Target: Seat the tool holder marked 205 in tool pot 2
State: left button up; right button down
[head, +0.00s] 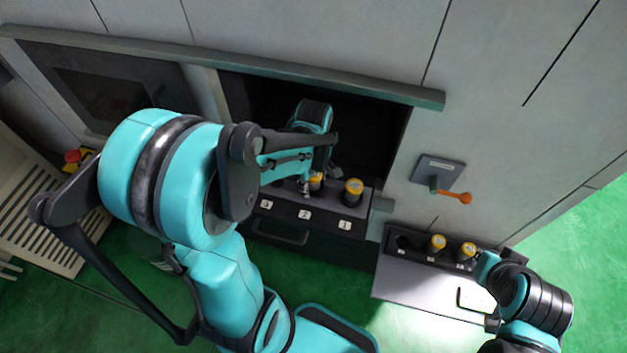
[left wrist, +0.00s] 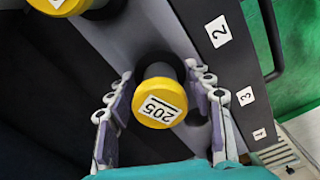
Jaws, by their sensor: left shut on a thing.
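The tool holder marked 205 (left wrist: 160,103) has a yellow cap with a white label and a dark collar below. My left gripper (left wrist: 158,100) is shut around it, one finger on each side. In the head view the holder's yellow cap (head: 316,180) shows partly behind the gripper. It is at tool pot 2, behind label 2 (head: 305,214); the pot's mouth is hidden, so I cannot tell whether the holder is fully down. My right gripper (head: 483,262) is beside the outer rack; its fingers are too small to read.
Another yellow-capped holder (head: 353,190) stands in pot 1, close beside. An outer rack (head: 400,258) carries two yellow-capped holders (head: 437,243) and an empty hole at its left. The cabinet opening's overhead rail (head: 300,70) and an orange-handled lever (head: 455,197) are nearby.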

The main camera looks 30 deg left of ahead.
pick_arm(q)
jog(key=shift+f+b, duration=0.4)
jog(key=o, duration=1.6)
jog(key=shift+o, duration=0.2)
notch_tip(320, 180, up, 12)
jog(key=shift+f, duration=0.1)
notch_tip(320, 180, up, 7)
jog(key=p, duration=0.5)
jog(key=shift+p, duration=0.3)
